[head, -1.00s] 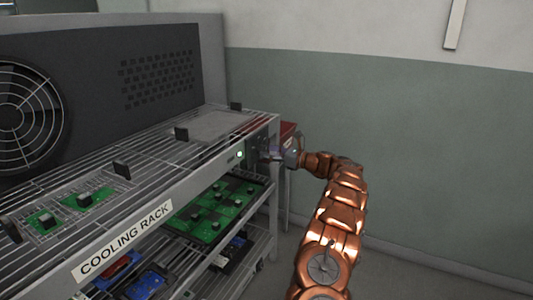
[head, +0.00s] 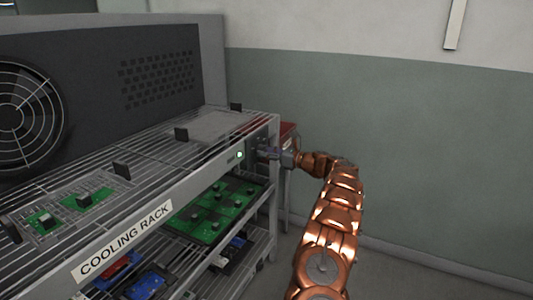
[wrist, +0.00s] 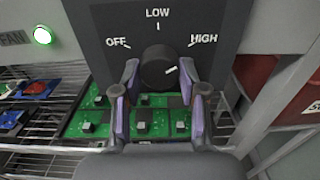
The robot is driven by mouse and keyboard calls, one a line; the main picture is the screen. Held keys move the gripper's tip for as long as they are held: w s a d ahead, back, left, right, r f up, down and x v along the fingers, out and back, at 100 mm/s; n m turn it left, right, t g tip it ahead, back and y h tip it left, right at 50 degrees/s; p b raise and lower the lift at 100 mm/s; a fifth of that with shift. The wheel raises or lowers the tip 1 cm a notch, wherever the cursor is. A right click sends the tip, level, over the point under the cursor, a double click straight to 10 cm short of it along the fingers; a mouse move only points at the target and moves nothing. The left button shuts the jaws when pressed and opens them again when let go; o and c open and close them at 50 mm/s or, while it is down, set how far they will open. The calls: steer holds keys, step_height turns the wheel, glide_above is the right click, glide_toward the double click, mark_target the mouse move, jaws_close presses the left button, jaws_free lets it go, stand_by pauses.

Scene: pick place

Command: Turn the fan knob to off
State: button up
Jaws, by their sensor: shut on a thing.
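The fan knob (wrist: 158,66) is a round black dial on a dark panel (wrist: 215,15) marked OFF at left, LOW at top and HIGH at right. Its white mark sits on the right part of its face, toward the HIGH side. My gripper (wrist: 160,72) is shut on the knob, with one purple-grey finger at each side. In the head view my gripper (head: 272,154) is at the right end of the rack's front, and the knob is too small to make out there.
A lit green lamp (wrist: 42,36) is left of the panel; it also shows in the head view (head: 239,154). The cooling rack (head: 60,258) holds green circuit boards (head: 214,210) below. A large fan (head: 22,115) stands on top. A red bin (wrist: 285,85) is at right.

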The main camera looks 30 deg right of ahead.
steer(key=shift+f+n, duration=0.1)
steer(key=shift+n, duration=0.3)
steer(key=shift+c, duration=0.4)
steer(key=n+b, duration=1.4)
steer(key=n, duration=0.9)
stand_by(0.3)
steer(key=o, duration=1.1)
steer(key=shift+r, duration=0.2)
steer(key=shift+o, duration=0.2)
steer(key=v, duration=1.2)
